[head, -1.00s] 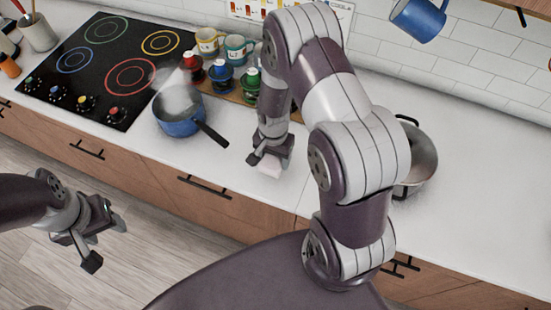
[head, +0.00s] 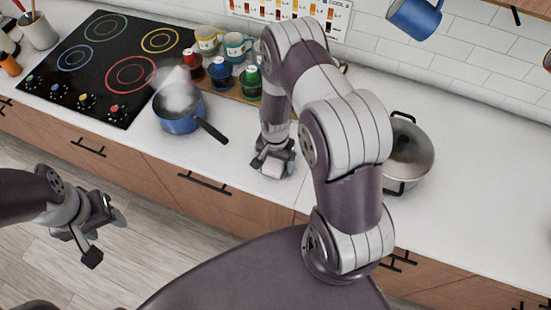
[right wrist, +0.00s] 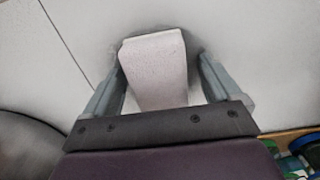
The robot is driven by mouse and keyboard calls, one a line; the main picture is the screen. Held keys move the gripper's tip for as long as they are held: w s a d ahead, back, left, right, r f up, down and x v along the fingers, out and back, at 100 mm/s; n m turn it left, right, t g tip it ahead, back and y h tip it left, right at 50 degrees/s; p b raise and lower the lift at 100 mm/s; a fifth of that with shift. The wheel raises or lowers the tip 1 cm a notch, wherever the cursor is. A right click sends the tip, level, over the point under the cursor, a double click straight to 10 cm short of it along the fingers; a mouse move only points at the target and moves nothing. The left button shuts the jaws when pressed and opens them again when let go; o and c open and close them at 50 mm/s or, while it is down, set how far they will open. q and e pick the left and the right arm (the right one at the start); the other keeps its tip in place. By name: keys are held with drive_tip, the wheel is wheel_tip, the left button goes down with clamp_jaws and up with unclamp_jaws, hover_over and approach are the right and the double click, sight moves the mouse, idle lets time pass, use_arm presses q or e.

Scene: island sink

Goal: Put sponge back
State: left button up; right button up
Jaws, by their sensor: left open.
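A small pale pink-white sponge (head: 272,170) is at the counter between the fingers of my right gripper (head: 273,163). In the right wrist view the sponge (right wrist: 154,72) fills most of the room between the fingers of my right gripper (right wrist: 160,75). The left finger is close to its edge, and a narrow gap shows on the right. I cannot tell whether both fingers press on it or whether it rests on the counter. My left gripper (head: 104,232) is open and empty, in front of the counter over the floor.
A blue saucepan (head: 180,116) stands left of the right gripper, its handle pointing toward it. Behind are red, blue and green bottles (head: 221,75) and mugs (head: 207,40). A steel pot (head: 410,155) is on the right, partly behind my arm.

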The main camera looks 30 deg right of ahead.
drive_tip(key=shift+r, duration=0.3)
wheel_tip(320, 180, up, 10)
drive_tip(key=b, duration=0.2)
drive_tip(key=s+a+r+n+t+b, duration=0.1)
drive_tip(key=s+a+r+n+b, duration=0.2)
drive_tip(key=s+a+r+n, duration=0.2)
drive_tip(key=s+r+n, duration=0.2)
drive_tip(key=s+n, duration=0.2)
drive_tip(key=n, duration=0.1)
drive_tip(key=shift+a+b, duration=0.15)
drive_tip(key=shift+b, duration=0.25)
drive_tip(key=shift+f, duration=0.1)
